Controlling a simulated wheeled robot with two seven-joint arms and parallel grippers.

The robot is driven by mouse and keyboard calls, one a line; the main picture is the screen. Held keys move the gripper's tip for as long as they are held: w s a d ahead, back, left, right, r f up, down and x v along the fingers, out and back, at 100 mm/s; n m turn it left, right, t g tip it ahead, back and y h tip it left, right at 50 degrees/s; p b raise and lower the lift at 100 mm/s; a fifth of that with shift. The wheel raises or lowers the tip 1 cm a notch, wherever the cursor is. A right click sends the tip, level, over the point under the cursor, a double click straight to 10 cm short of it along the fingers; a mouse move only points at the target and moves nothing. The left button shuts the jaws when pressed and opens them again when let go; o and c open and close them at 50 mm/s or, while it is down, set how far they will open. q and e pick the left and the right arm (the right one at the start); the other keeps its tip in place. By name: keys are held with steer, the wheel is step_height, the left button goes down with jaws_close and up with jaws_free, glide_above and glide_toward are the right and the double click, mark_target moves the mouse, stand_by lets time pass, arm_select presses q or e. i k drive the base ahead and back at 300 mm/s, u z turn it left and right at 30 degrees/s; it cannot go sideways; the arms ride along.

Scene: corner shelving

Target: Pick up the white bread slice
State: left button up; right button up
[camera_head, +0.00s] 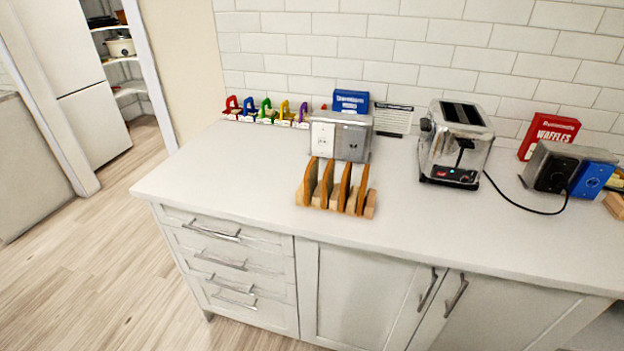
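Several bread slices (327,184) stand upright in a light wooden rack (336,206) near the front edge of the white counter. I see them nearly edge-on, with brown crusts towards me. Their faces are mostly hidden, so I cannot tell which slice is white. Neither of my grippers is in view.
A chrome toaster (455,148) with a dark cord stands right of the rack. Outlet boxes (340,137) stand close behind the rack. Coloured padlocks (266,110) line the back left. A red waffle box (549,135) stands at the right. The counter (225,180) left of the rack is clear.

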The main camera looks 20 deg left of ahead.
mark_target(311, 174)
steer(key=k, duration=0.5)
steer(key=z, duration=1.2)
steer(key=i, duration=1.9)
steer(key=u, duration=1.75)
